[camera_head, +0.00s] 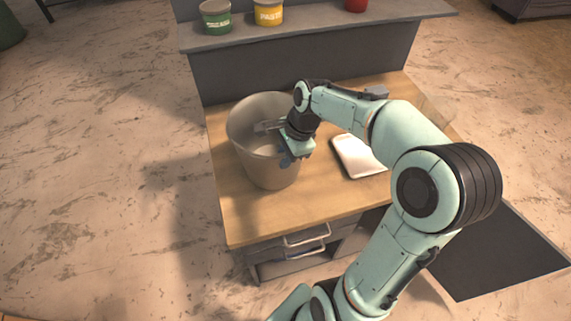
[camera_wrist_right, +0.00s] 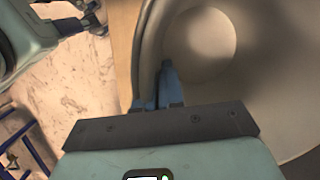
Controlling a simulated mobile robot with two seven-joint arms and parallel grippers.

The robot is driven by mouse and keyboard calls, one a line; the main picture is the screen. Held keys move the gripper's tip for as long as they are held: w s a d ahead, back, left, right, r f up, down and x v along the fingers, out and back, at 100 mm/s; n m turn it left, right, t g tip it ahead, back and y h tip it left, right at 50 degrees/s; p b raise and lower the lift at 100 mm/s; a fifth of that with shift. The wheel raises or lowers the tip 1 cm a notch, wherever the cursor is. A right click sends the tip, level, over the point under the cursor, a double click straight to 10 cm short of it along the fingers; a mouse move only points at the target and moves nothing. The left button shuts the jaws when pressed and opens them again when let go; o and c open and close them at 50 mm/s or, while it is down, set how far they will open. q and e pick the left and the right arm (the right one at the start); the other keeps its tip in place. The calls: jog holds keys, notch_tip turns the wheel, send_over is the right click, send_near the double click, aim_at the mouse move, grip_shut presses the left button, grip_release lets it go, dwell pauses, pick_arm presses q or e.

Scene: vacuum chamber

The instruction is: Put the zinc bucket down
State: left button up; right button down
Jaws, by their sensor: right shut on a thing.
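The zinc bucket (camera_head: 268,174) is a grey, open-topped pail, upright over the left part of the wooden worktop (camera_head: 262,218). I cannot tell whether its base touches the wood or hangs just above it. My right gripper (camera_head: 288,158) is at the right side of the bucket's rim. In the right wrist view, its blue fingers (camera_wrist_right: 166,86) are shut on the wall of the bucket (camera_wrist_right: 262,68), and the bucket's inside looks empty. My left gripper is not in view.
A white, flat rectangular object (camera_head: 356,157) lies on the worktop right of the bucket. A raised grey shelf behind holds a green tub (camera_head: 215,18), a yellow tub (camera_head: 268,13) and a red item (camera_head: 356,4). Bare wood shows in front of the bucket.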

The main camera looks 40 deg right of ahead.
jog(key=shift+f, duration=1.5)
jog(key=shift+w+f, duration=0.1)
jog(key=shift+f, duration=0.1)
jog(key=c, duration=1.3)
grip_release()
jog(key=shift+o, duration=0.2)
jog(key=v, duration=1.2)
